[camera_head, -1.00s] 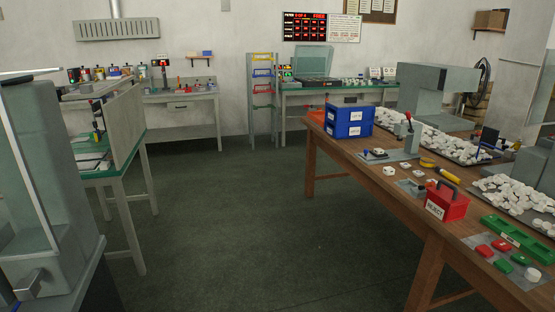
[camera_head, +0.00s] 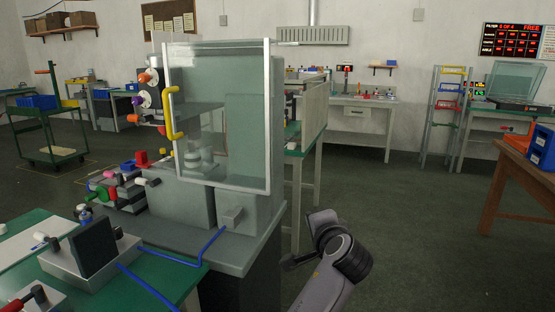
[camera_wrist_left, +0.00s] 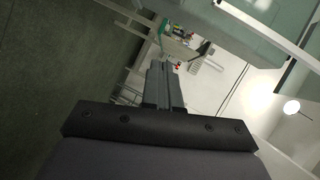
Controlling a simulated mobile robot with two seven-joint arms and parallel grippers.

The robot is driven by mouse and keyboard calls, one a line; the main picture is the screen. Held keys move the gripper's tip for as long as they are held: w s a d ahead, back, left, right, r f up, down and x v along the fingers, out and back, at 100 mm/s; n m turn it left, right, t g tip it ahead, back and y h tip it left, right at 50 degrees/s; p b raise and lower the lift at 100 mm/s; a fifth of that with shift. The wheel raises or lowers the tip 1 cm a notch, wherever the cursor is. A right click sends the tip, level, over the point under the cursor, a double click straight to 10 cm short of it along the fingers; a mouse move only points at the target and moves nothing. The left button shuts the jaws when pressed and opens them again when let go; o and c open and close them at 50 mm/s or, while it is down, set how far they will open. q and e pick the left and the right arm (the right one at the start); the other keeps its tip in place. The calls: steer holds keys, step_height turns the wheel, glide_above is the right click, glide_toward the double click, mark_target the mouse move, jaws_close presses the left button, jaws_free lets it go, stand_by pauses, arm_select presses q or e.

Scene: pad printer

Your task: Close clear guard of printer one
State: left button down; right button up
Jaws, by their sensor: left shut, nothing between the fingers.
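The clear guard (camera_head: 235,120) of the near printer stands upright, a see-through panel in a pale frame, in the left half of the head view. A yellow handle (camera_head: 170,112) is on its left edge. I cannot tell how far the guard stands from its closed position. Behind it the grey printer (camera_head: 183,200) and a stacked pale part show through. My left gripper (camera_wrist_left: 163,70) is shut and empty in the left wrist view, with a pale-framed clear panel (camera_wrist_left: 235,35) apart from it at upper right. An arm of mine shows right of the printer in the head view. My right gripper is not seen.
A green-topped table (camera_head: 165,285) with a dark block on a grey base and a blue cable stands at the front left. Coloured knobs crowd the printer's left side. The floor (camera_head: 400,230) to the right is open, up to a wooden table (camera_head: 505,175).

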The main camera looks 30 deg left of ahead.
mark_target(184, 124)
arm_select(q)
step_height(184, 124, up, 18)
steer(key=s+d+n+g+y+b, duration=0.1)
steer(key=s+d+g+y+b, duration=0.1)
steer(key=y, duration=0.3)
steer(key=w+a, duration=0.4)
steer(key=a, duration=0.8)
steer(key=shift+a+p, duration=0.3)
steer(key=shift+p, duration=0.15)
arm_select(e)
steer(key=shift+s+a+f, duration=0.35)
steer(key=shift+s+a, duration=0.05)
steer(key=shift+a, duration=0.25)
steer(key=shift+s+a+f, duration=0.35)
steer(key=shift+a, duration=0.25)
arm_select(q)
steer(key=shift+a, duration=0.1)
